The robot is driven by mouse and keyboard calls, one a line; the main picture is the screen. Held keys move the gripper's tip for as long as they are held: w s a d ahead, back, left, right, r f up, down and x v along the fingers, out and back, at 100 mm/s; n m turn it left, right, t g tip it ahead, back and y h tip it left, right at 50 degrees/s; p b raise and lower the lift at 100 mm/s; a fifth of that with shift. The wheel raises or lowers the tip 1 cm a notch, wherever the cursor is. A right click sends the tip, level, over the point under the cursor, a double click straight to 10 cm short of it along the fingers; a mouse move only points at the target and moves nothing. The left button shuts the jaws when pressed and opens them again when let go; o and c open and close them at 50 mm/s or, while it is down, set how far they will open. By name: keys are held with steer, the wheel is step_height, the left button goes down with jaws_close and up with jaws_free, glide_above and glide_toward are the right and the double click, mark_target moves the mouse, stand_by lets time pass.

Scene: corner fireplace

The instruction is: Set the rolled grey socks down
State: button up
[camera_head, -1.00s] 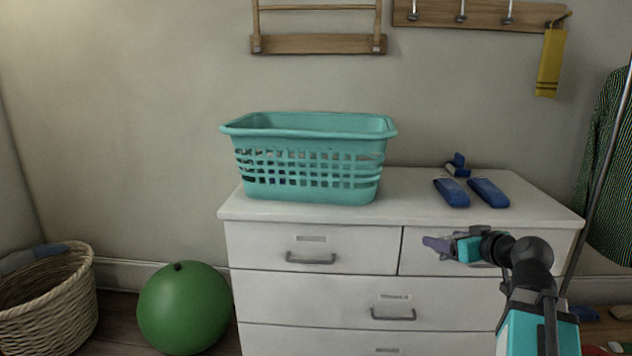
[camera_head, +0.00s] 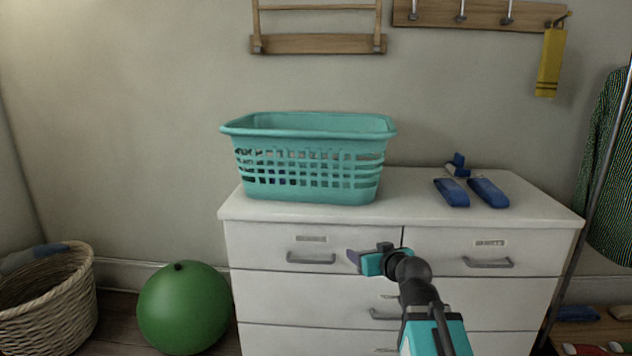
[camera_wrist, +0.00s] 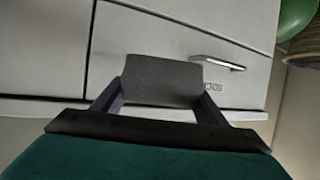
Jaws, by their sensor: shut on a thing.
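My gripper (camera_head: 358,261) is in front of the white dresser, beside the handle of its upper left drawer in the head view. In the wrist view, my gripper (camera_wrist: 158,100) is shut on the rolled grey socks (camera_wrist: 163,78), which show as a plain grey block between the two fingers. In the head view the socks are hard to make out at the dark fingertips. The socks are held in the air, below the level of the dresser top.
A teal laundry basket (camera_head: 310,192) stands on the left of the white dresser (camera_head: 420,198). Blue items (camera_head: 488,193) lie on its right. The top between them is clear. A green ball (camera_head: 185,308) and a wicker basket (camera_head: 50,310) stand on the floor at left.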

steer(key=shift+w+a, duration=0.2)
steer(key=shift+w, duration=0.1)
steer(key=shift+w+d+r+m+h, duration=0.3)
steer(key=shift+w+d+m+h, duration=0.15)
steer(key=shift+d+m+h, duration=0.3)
steer(key=shift+w+d+r+m+h, duration=0.25)
steer(key=shift+d+r+m+h, duration=0.15)
steer(key=shift+r, duration=0.2)
steer(key=shift+w+d+r+m+h, duration=0.2)
steer(key=shift+d+r+m+h, duration=0.05)
steer(key=shift+d+r+h, duration=0.25)
steer(key=shift+s+d+f+p, duration=0.15)
steer(key=shift+p, duration=0.55)
